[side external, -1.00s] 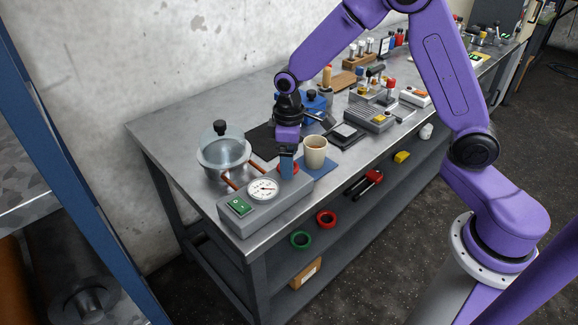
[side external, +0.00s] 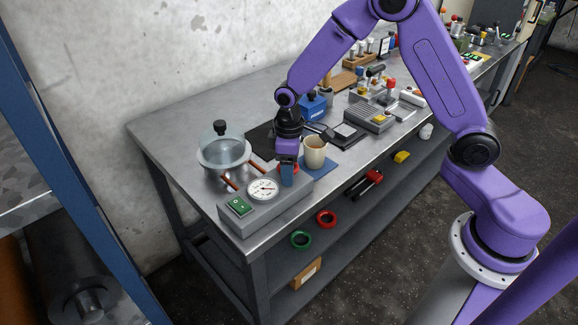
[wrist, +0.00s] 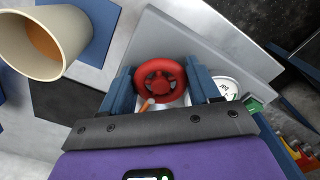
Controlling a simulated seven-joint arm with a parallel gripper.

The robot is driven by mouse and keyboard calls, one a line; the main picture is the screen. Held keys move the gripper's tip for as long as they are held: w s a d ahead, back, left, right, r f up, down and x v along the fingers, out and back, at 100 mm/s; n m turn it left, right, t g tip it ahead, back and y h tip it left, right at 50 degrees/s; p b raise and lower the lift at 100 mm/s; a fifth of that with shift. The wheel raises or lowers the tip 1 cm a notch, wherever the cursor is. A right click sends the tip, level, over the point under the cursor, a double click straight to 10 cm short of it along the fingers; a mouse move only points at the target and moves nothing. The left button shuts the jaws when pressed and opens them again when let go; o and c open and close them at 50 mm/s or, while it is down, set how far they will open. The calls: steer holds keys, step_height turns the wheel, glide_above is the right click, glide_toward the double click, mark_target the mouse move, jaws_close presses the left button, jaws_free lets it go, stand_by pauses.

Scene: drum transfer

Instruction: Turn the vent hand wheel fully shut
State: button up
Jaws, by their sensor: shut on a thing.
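The red hand wheel (wrist: 142,83) sits on top of a grey box (side external: 275,208). In the wrist view it lies between my two blue fingers. In the side view only a bit of its red rim (side external: 296,168) shows beside the fingers; the rest is hidden. My gripper (wrist: 162,76) is shut on the wheel, one finger at each side of the rim. In the side view my gripper (side external: 287,182) points down onto the box.
The box carries a round dial gauge (side external: 263,189) and a green switch (side external: 239,206). Copper-coloured pipes lead to a clear dome vessel (side external: 223,152). A beige cup (side external: 314,152) on a blue mat (side external: 322,170) stands close to my gripper. More items crowd the bench further right.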

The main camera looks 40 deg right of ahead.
stand_by(0.3)
steer(key=o, duration=1)
step_height(320, 180, up, 18)
steer(key=shift+f, duration=0.25)
steer(key=s+d+f+n, duration=0.2)
steer(key=s, duration=1.2)
steer(key=s+d+f+n, duration=0.2)
steer(key=s, duration=1.3)
steer(key=shift+n, duration=0.3)
